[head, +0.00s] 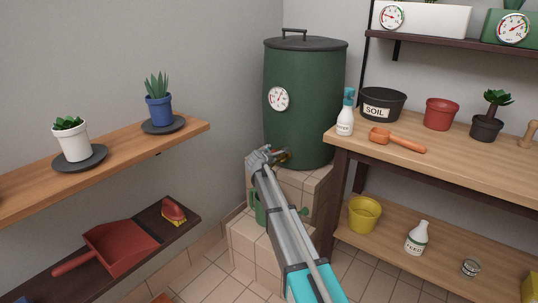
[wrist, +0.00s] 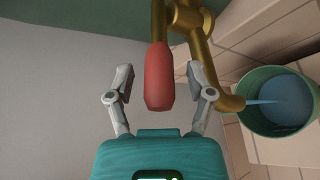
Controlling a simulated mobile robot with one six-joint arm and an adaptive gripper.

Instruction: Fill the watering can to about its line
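The green watering can (head: 259,207) stands on the tiled step under the barrel, mostly hidden behind my arm. In the wrist view the can's round opening (wrist: 246,126) is at the right, with blue water inside and a stream running in from the brass tap (wrist: 188,42). A line on the can is not visible. The tap's red lever handle (wrist: 158,88) lies between the fingers of my gripper (wrist: 160,76), with a gap on each side. My gripper (head: 263,156) is open at the tap, low on the green barrel (head: 310,85).
The barrel carries a round gauge (head: 278,98). Wooden shelf (head: 185,133) with potted plants is at the left. Workbench (head: 450,158) at the right holds a spray bottle (head: 345,118), an orange trowel (head: 398,140) and pots. Tiled floor shows between them.

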